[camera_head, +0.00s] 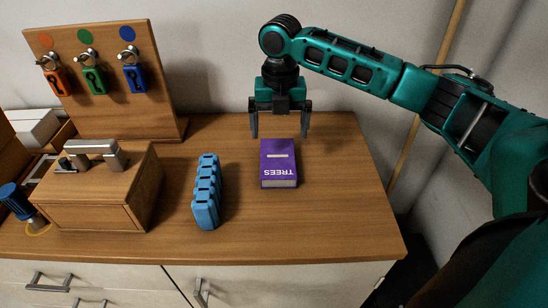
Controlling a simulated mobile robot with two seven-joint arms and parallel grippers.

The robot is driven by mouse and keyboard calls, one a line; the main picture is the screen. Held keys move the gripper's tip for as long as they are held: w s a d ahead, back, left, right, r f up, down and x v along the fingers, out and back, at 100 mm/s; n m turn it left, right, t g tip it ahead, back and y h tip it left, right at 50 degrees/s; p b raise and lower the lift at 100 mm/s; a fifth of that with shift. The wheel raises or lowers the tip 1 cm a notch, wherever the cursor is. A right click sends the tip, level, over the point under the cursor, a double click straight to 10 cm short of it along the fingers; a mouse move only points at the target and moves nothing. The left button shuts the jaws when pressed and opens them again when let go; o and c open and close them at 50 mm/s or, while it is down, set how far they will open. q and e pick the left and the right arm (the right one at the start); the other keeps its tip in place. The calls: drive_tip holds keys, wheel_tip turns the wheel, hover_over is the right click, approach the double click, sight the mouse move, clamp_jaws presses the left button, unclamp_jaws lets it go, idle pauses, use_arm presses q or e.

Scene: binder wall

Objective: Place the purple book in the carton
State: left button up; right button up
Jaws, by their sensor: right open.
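The purple book (278,164) lies on the wooden tabletop, with the word TREES upside down on it. My right gripper (280,132) points down just above or behind the far end of the book. Its two fingers are spread apart, with nothing between them that I can make out. I cannot tell the exact height of the fingertips over the book. No carton can be clearly identified in view. My left gripper is not in view.
A blue slotted block (206,192) stands left of the book. A wooden box (98,190) with a metal handle is further left. A board with colored padlocks (108,85) stands behind. The tabletop (340,215) is clear at the right front.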

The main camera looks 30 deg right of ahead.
hover_over(278, 157)
drive_tip(key=f, duration=0.5)
drive_tip(key=shift+s+a, duration=0.15)
drive_tip(key=shift+s, duration=0.25)
drive_tip(key=shift+w+f+b, duration=0.2)
drive_tip(key=shift+f, duration=1.15)
drive_tip(key=shift+w+f+b, duration=0.15)
drive_tip(key=shift+w+f, duration=0.05)
drive_tip(key=shift+f, duration=1.1)
drive_tip(key=shift+c, duration=0.5)
drive_tip(key=c, duration=0.7)
drive_tip(key=shift+r, duration=0.1)
drive_tip(key=shift+c, duration=1)
drive_tip(key=shift+r, duration=0.15)
